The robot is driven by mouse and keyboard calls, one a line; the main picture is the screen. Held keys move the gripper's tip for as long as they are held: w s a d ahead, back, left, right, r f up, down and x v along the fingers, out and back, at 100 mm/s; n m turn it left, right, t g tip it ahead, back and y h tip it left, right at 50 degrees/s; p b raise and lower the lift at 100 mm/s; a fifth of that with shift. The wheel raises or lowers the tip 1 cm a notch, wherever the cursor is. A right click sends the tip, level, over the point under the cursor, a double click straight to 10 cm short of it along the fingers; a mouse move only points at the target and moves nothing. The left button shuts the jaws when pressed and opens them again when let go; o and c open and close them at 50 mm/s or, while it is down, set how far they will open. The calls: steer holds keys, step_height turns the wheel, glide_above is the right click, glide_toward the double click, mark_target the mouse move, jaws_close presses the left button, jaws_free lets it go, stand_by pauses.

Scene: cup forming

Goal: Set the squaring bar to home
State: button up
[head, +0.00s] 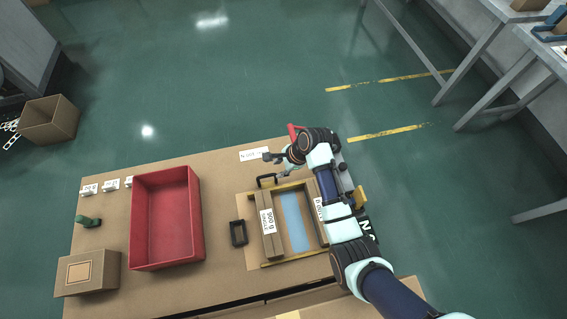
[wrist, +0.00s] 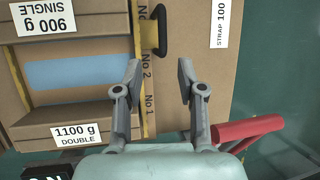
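A shallow cardboard-coloured fixture lies on the table, with yellow strips along its edges and a light blue panel (head: 294,220) in the middle. A brown bar (head: 268,238) labelled "900 g SINGLE" crosses its left side. A black handle (head: 266,180) stands at that bar's far end; I take this to be the squaring bar. In the wrist view the handle (wrist: 160,30) sits by the yellow strip marked No 1, No 2, No. My gripper (wrist: 158,68) is open and empty, fingers apart, with the handle ahead of its tips. In the head view my gripper (head: 277,163) is right above the fixture's far edge.
A red bin (head: 140,222) stands to the left, with a closed cardboard box (head: 88,272) and a green object (head: 87,221) beyond it. A red lever (wrist: 250,130) is close to my gripper's right. A black rectangular ring (head: 238,232) lies left of the fixture.

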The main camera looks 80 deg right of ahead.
steer(key=v, duration=0.3)
steer(key=shift+s+r, duration=0.1)
steer(key=shift+r, duration=0.2)
stand_by(0.4)
